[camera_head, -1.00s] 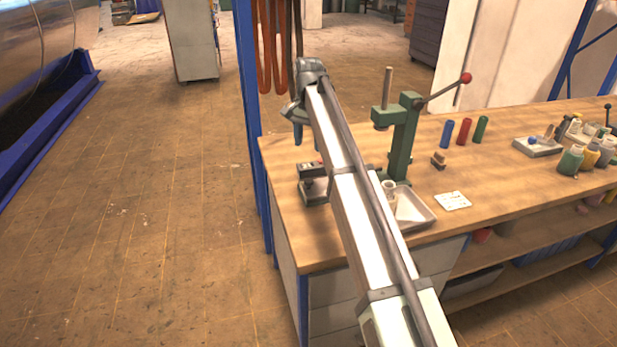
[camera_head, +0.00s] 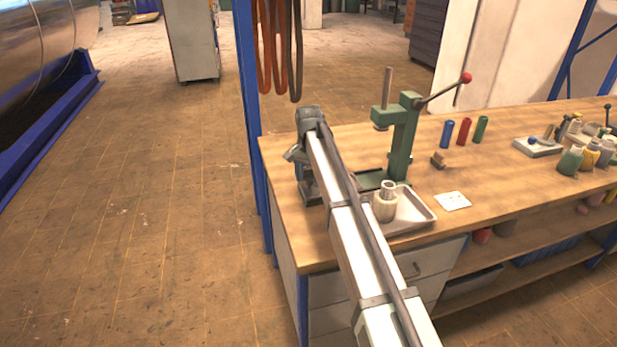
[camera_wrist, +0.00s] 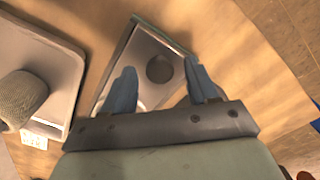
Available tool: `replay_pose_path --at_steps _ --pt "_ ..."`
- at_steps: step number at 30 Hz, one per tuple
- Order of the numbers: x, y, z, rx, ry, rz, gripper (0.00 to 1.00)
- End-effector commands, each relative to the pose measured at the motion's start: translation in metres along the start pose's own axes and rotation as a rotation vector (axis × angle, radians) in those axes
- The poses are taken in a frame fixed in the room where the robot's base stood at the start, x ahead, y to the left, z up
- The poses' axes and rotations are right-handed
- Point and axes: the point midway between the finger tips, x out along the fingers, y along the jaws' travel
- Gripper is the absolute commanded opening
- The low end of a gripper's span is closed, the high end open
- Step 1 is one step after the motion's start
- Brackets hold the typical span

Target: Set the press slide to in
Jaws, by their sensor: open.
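The green press (camera_head: 402,140) stands upright on the bench, its lever with a red ball raised to the right. Its dark green base (camera_head: 370,180) is partly hidden by my arm. My gripper (camera_head: 304,175) is low over the bench's left end, left of the press, at a small grey metal fixture (camera_head: 312,193) that it mostly covers. In the wrist view, the blue fingers (camera_wrist: 160,68) are spread and empty above a shiny metal plate (camera_wrist: 172,50) with a dark round hole and a green edge. I cannot tell whether this plate is the press slide, or whether the fingers touch it.
A grey tray (camera_head: 415,218) with a pale cylinder (camera_head: 385,202) lies right of my arm; a white card (camera_head: 453,200) is beside it. Blue, red and green cylinders (camera_head: 464,131) stand behind. A blue post (camera_head: 250,120) rises at the bench's left end.

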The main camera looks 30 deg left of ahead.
Motion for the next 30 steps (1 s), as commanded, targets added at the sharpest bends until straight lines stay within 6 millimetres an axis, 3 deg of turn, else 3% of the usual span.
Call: replay_pose_path --at_steps 10,27,30 --pt "0.0027 0.0 0.0001 0.0 0.0 0.0 0.59" --pt "0.0023 -0.0001 0.0 0.0 0.0 0.0 0.04" --pt "0.0023 -0.0002 0.0 0.0 0.0 0.0 0.0"
